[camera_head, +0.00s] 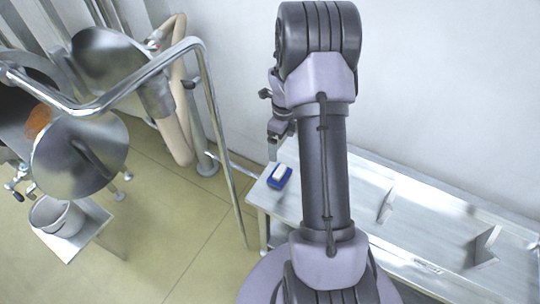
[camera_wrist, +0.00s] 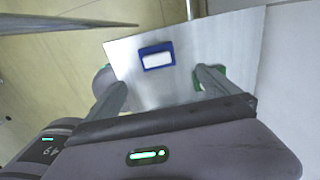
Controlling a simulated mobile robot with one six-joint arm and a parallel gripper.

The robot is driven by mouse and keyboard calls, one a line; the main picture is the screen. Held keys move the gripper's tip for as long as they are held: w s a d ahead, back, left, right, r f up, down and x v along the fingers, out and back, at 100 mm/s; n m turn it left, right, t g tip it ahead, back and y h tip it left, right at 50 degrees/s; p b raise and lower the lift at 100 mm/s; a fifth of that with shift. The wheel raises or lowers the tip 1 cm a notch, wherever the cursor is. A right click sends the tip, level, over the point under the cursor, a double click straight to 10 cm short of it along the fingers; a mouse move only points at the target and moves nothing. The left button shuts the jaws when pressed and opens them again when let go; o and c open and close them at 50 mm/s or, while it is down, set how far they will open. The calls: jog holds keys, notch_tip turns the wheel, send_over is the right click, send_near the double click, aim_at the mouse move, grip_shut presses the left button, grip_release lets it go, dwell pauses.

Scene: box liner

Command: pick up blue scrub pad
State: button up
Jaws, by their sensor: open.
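The blue scrub pad (camera_head: 279,177), with a white block on its top, lies near the left end of a metal bench (camera_head: 410,225). In the wrist view the pad (camera_wrist: 157,56) lies flat on the bench top, beyond and roughly between my fingertips. My gripper (camera_wrist: 158,84) is open, with its two fingers spread apart and nothing between them. In the head view my gripper (camera_head: 279,133) is partly hidden by my arm and hangs above the pad, apart from it.
A bent metal rail (camera_head: 212,100) stands left of the bench. Steel machinery with a round lid (camera_head: 80,157) and a white bucket (camera_head: 57,217) on a small stand are further left. A wall (camera_head: 450,90) runs behind the bench. Tiled floor between is clear.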

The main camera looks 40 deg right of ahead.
aim_at(280, 170)
jog(key=f+b, duration=0.1)
jog(key=f, duration=0.2)
jog(key=f+b, duration=0.1)
jog(key=f, duration=0.3)
jog(key=f+b, duration=0.1)
jog(key=f, duration=0.3)
jog(key=shift+s+a+f, duration=0.25)
jog(key=shift+a, duration=0.1)
notch_tip(280, 170, down, 5)
jog(key=b, duration=0.2)
jog(key=shift+b, duration=0.3)
jog(key=shift+s+r, duration=0.1)
jog(key=shift+c, duration=0.4)
jog(key=c, duration=1.1)
